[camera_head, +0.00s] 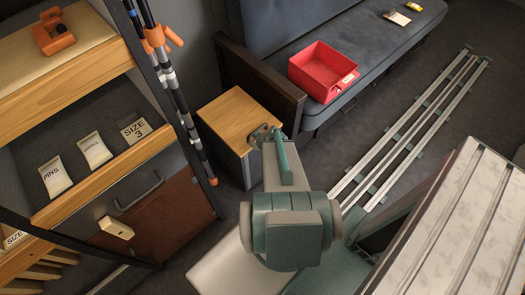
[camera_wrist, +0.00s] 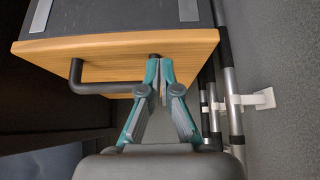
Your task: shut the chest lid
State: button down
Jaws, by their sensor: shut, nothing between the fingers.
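The chest appears to be the dark box with a light wooden panel (camera_head: 236,112), standing on the floor beside the sofa in the head view. In the wrist view its wooden panel (camera_wrist: 190,45) carries a dark handle (camera_wrist: 75,76), and a dark face with metal strips lies beyond. I cannot tell whether a gap shows under the lid. My gripper (camera_head: 264,131) is at the right edge of the wooden panel. In the wrist view my gripper (camera_wrist: 157,92) is shut and empty, its tips close to the handle's right end; contact is unclear.
A sofa (camera_head: 335,95) with a dark wooden end and a red bin (camera_head: 323,72) stands behind. Poles (camera_head: 182,95) and a wooden shelf unit (camera_head: 75,75) stand left. Metal rails (camera_head: 420,120) lie on the floor right. A pale slatted surface (camera_head: 465,225) is near front right.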

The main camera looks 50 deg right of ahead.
jog(key=s+p, duration=0.6)
jog(key=s, duration=0.3)
jog(key=shift+s+a, duration=0.25)
jog(key=s+a+g, duration=0.4)
jog(key=a, duration=0.4)
jog(key=s+a+g, duration=0.4)
jog(key=a+g, duration=0.1)
jog(key=a, duration=0.4)
jog(key=s+a+f+g, duration=0.1)
jog(key=s+a+g, duration=0.3)
jog(key=a, duration=0.5)
jog(key=shift+n+g, duration=0.3)
